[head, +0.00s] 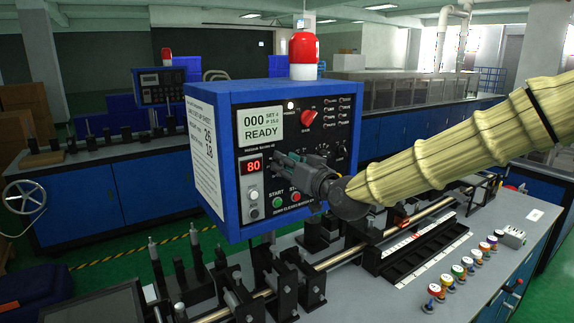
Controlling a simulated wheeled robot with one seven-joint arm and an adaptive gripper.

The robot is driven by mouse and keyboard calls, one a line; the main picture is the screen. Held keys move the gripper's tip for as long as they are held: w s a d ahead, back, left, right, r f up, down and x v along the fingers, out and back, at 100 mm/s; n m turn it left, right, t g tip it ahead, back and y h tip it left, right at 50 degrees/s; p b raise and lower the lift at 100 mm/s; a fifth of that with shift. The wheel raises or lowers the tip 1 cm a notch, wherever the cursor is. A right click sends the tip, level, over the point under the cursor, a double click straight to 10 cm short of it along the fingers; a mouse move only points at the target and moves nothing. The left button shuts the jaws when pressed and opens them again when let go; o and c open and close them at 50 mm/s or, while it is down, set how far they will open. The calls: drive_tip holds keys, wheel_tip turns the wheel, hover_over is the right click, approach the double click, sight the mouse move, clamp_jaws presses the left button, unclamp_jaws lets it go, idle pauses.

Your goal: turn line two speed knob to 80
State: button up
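A blue control box (208,140) stands at the centre with its dark front panel facing right. Its screen (262,126) reads "000 READY". A small red display (253,166) below it reads 80. My gripper (281,163) is right at the panel, just right of the red display. It covers that part of the panel, so any knob between its fingers is hidden. Whether the fingers touch or grip something cannot be told. A red knob (309,117) shows above the gripper. No readable label tells which line this box belongs to.
A red beacon (303,50) tops the box. Green START (278,202) and red STOP (296,197) buttons sit close under my gripper. A bench (400,297) with rails and several coloured spools (457,270) lies below. Another control box (158,86) stands behind left.

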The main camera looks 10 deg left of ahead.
drive_tip(key=v, duration=1.2)
idle(0.3)
